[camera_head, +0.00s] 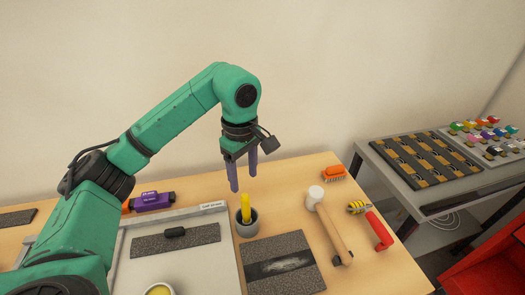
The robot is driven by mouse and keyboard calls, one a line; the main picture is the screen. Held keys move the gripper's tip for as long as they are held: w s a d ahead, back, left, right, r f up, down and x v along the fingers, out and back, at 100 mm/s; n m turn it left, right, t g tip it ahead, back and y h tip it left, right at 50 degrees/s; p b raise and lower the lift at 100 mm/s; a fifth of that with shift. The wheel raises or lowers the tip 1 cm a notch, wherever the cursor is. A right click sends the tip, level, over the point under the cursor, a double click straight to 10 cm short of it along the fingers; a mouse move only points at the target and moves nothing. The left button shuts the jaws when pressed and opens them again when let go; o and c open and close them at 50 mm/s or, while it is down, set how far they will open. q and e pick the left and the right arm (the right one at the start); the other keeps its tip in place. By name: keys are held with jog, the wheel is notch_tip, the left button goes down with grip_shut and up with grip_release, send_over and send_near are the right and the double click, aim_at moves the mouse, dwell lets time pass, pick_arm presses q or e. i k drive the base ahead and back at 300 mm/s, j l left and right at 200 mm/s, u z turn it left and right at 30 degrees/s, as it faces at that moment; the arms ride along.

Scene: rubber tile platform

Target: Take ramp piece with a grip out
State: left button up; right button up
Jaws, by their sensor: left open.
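A speckled grey ramp piece (150,246) with a black grip (175,232) on top lies in a shallow white tray (190,270) at the lower left of the middle. My left gripper (243,181) points down with its two purple fingers apart and nothing between them. My right gripper is out of view. My left arm covers the left part of the tray.
A speckled tile (262,250) with a dark band lies right of the tray. A mallet (328,226), a red-handled tool (379,231) and an orange brush (334,173) lie further right.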

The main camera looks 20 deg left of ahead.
aim_at(176, 238)
jog(key=k+l, duration=1.2)
jog(key=l, duration=0.15)
